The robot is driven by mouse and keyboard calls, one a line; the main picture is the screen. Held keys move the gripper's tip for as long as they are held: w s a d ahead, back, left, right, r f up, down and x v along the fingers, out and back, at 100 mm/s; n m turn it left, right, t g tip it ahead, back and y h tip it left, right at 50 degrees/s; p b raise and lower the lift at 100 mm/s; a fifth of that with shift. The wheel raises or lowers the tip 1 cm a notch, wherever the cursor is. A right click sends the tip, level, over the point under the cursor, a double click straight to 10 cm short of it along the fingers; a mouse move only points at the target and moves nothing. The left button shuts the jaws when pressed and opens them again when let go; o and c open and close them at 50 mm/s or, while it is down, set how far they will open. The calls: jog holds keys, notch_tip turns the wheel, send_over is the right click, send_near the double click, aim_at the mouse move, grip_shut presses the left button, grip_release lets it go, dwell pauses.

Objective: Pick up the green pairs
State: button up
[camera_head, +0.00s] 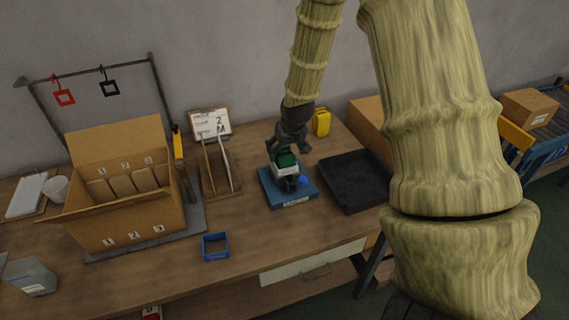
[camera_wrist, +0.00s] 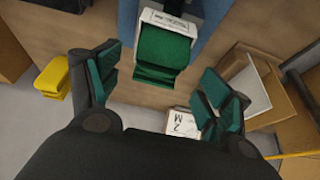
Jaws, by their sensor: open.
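A folded green sock pair (camera_head: 286,159) with a white band (camera_head: 284,171) around it sits over the blue tray (camera_head: 307,196). In the wrist view the green pair (camera_wrist: 163,55) with its white printed band (camera_wrist: 172,22) lies ahead, between and beyond the two open fingers. My gripper (camera_head: 287,155) is directly above the pair in the head view, and its fingers (camera_wrist: 163,92) stand apart on either side with nothing held. The fingers partly hide the pair in the head view. I see only one green stack and cannot tell how many pairs it holds.
A divided cardboard box (camera_head: 145,220) stands left. A wooden rack (camera_head: 222,188) and a card marked "2 M" (camera_head: 209,123) are behind. A black tray (camera_head: 352,183) lies right, a yellow object (camera_head: 321,122) behind. A small blue bin (camera_head: 216,247) stands in front, with bare table around it.

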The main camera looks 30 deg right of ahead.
aim_at(285, 152)
jog(key=shift+p+x, duration=0.65)
jog(key=shift+x, duration=1.15)
jog(key=shift+d, duration=0.1)
jog(key=shift+c, duration=0.2)
jog(key=c, duration=1.3)
jog(key=shift+c, duration=0.6)
jog(key=shift+w+r, duration=0.1)
jog(key=shift+r, duration=0.05)
